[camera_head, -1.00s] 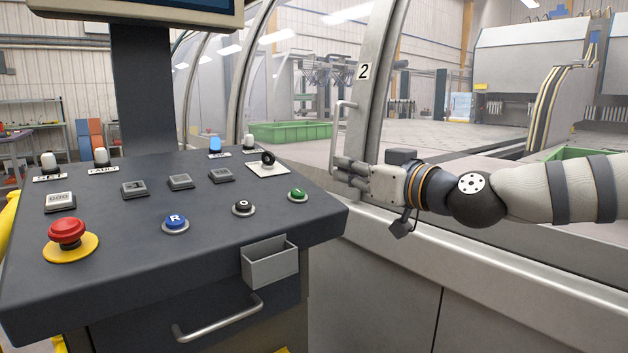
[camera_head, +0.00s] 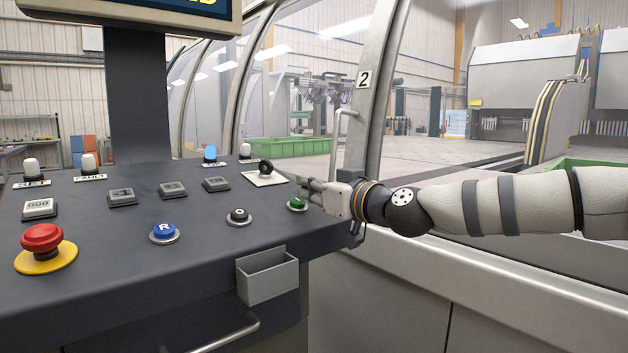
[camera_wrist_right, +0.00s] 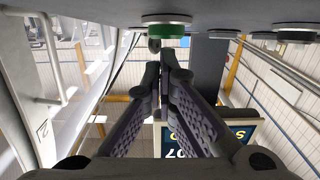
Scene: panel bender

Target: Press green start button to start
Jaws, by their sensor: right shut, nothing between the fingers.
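The green start button (camera_head: 297,203) sits in a grey ring near the right end of the dark sloping control panel (camera_head: 110,215). My right gripper (camera_head: 306,188) is shut and empty, its fingertips just above and to the right of the button. In the right wrist view the button (camera_wrist_right: 167,30) shows at the top, and the closed fingertips (camera_wrist_right: 163,52) are right by it. I cannot tell whether they touch it. My left gripper is not in view.
A black button (camera_head: 239,216), a blue R button (camera_head: 164,232) and a red emergency stop (camera_head: 42,238) are on the same panel. A selector knob (camera_head: 265,167) is behind the green button. A grey bin (camera_head: 267,276) hangs on the panel front. A curved door frame stands behind the gripper.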

